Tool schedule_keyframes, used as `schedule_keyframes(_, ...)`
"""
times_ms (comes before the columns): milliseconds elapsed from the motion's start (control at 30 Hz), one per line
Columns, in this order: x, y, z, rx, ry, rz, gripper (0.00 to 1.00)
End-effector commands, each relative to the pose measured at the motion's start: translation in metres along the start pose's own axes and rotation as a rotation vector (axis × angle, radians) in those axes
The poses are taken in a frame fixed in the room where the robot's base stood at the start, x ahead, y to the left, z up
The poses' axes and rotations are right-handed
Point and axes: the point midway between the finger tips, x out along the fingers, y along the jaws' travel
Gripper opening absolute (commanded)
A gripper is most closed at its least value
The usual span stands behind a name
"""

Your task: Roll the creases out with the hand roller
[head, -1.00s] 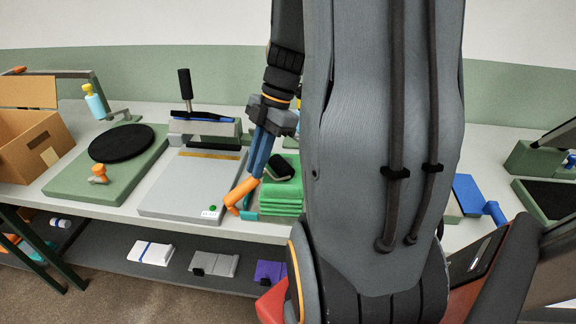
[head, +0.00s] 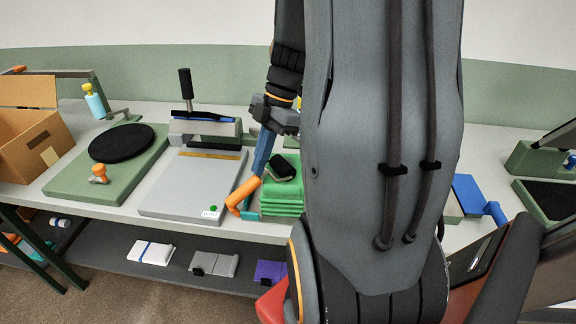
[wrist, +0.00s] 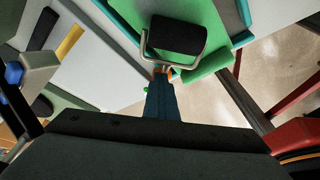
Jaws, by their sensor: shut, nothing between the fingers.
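The hand roller has a black roller (head: 284,167), a metal frame and an orange handle (head: 242,191). The black roller lies on a stack of green folded pieces (head: 281,198), and the handle hangs out to its left, over the grey board's right edge. In the wrist view the black roller (wrist: 178,36) and its wire frame show just beyond my fingers. My gripper (head: 259,172) has blue fingers, pointing down, shut and empty, with tips at the handle's upper end. Whether they touch it I cannot tell. No creases can be made out.
A grey flat board (head: 178,190) with a lever press (head: 203,128) behind it lies left of the stack. Further left are a green base with a black disc (head: 122,143) and an open cardboard box (head: 35,146). My arm hides the bench right of the stack.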

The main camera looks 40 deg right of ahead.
Motion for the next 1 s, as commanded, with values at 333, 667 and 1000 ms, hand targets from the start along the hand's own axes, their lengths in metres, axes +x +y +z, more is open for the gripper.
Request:
schedule_keyframes(333,-0.006,-0.002,0.009,0.0,-0.002,0.003,0.0)
schedule_keyframes(667,-0.007,-0.02,0.007,0.0,-0.002,0.004,0.0)
schedule_keyframes(1000,-0.01,-0.015,0.015,0.001,-0.001,0.005,0.0)
